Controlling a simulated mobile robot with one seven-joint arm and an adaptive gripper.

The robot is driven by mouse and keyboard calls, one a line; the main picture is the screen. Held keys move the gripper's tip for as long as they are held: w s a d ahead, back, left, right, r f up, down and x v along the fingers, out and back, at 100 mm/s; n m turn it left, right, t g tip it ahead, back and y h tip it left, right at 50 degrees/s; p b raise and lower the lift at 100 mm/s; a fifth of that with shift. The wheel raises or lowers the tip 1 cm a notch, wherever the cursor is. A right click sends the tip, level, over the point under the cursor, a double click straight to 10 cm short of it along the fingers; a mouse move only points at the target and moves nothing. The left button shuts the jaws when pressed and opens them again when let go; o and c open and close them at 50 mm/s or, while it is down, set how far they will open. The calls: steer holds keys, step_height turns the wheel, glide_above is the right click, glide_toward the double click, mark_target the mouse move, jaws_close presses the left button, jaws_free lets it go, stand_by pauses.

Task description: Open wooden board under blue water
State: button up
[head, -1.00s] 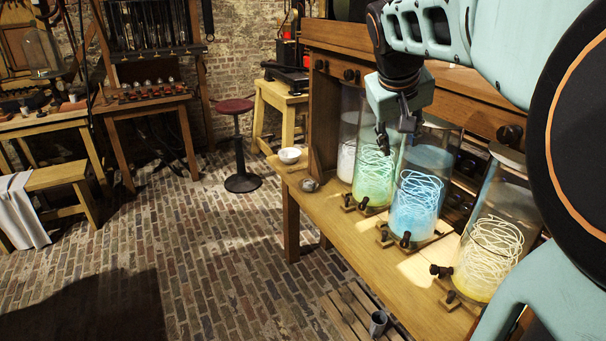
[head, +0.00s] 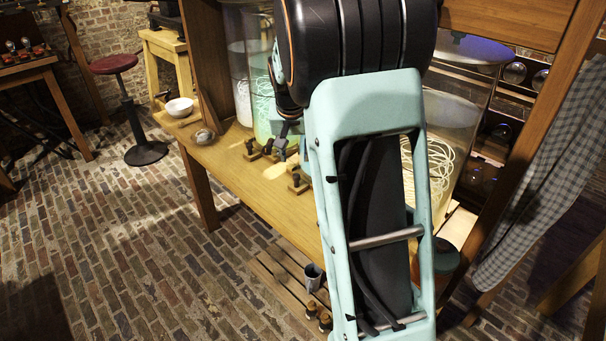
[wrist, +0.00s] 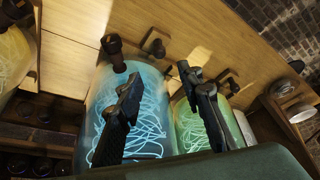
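The blue-water jar (wrist: 97,100) shows in the wrist view with pale coiled strands inside; my arm hides it in the head view. The wooden board (head: 298,190) under it is mostly hidden in the head view; only its near edge and a dark knob show. Dark knobs (wrist: 114,50) stand at the foot of the blue jar in the wrist view. My gripper (wrist: 160,76) is open and empty, its two dark fingers apart. One finger overlaps the blue jar and the other the green jar (wrist: 190,125). I cannot tell whether they touch anything.
The wooden bench (head: 235,178) carries the jars, a white bowl (head: 179,107) and a small round object (head: 204,136). A yellowish jar (head: 440,150) stands right of my arm. A slatted rack (head: 283,283) lies below. A checked cloth (head: 545,170) hangs at right.

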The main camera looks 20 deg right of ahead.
mark_target(296, 174)
steer(key=b+x, duration=0.2)
steer(key=x, duration=1)
steer(key=shift+f, duration=0.1)
jaws_close()
